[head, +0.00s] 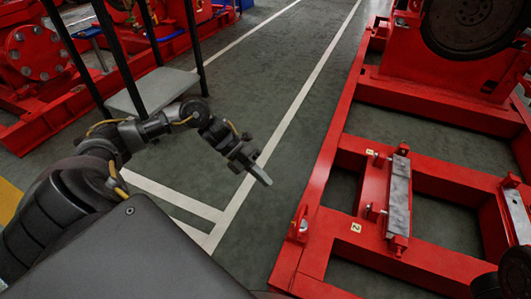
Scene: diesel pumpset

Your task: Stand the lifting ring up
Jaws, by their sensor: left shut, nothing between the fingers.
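My left gripper (262,177) is shut and empty, held over the green floor to the left of the red skid frame (318,185). A small red lifting ring fitting (298,225) sits on top of the frame's left beam, below and to the right of the gripper and apart from it. The fitting is too small to tell how its ring leans. My right gripper is not in view; a dark part at the lower right corner seems to be my right arm.
A grey metal rail (399,195) with bolts crosses the frame, near yellow number tags (355,228). A large dark wheel (468,22) and red machinery stand at the back right. Another red machine (40,55) is at the far left.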

